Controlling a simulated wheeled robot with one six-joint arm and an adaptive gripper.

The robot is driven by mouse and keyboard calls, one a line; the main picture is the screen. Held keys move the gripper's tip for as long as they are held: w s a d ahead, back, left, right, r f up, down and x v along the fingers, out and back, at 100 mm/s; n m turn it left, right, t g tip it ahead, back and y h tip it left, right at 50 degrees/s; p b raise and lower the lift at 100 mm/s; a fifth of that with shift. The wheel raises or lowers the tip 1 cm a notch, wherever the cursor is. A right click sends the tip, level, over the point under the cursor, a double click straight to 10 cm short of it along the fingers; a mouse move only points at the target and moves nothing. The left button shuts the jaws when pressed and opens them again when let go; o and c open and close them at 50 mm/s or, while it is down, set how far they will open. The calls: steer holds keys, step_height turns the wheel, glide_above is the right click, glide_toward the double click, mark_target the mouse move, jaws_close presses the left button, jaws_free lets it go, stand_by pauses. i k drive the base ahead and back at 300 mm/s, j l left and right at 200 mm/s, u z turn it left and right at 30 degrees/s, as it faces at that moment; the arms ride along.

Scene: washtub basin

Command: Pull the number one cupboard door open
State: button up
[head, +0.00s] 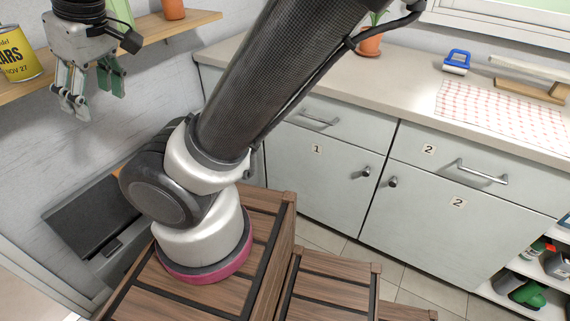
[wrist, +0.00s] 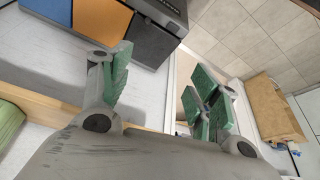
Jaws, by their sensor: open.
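The number one cupboard door (head: 317,178) is a pale grey panel under the counter, with a small "1" label (head: 317,148). It looks shut, flush with its neighbours. Its round metal knob (head: 366,172) sits near the upper right corner. My gripper (head: 96,96) is at the upper left in the head view, in front of the wall shelf and far from the door. Its green-padded fingers are spread, with nothing between them; they also show in the wrist view (wrist: 160,95). My arm hides the door's left part. I cannot make out the door in the wrist view.
A drawer with a bar handle (head: 318,120) lies above the door. The number two door (head: 430,225), with its own knob (head: 393,182), adjoins on the right. Wooden slatted boxes (head: 330,285) stand on the floor before the cupboards. A yellow can (head: 18,55) is on the shelf.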

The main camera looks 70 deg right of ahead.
mark_target(334, 180)
steer(key=z, duration=2.65)
steer(key=k+l+u, duration=0.1)
steer(key=k+u, duration=0.15)
steer(key=k, duration=0.7)
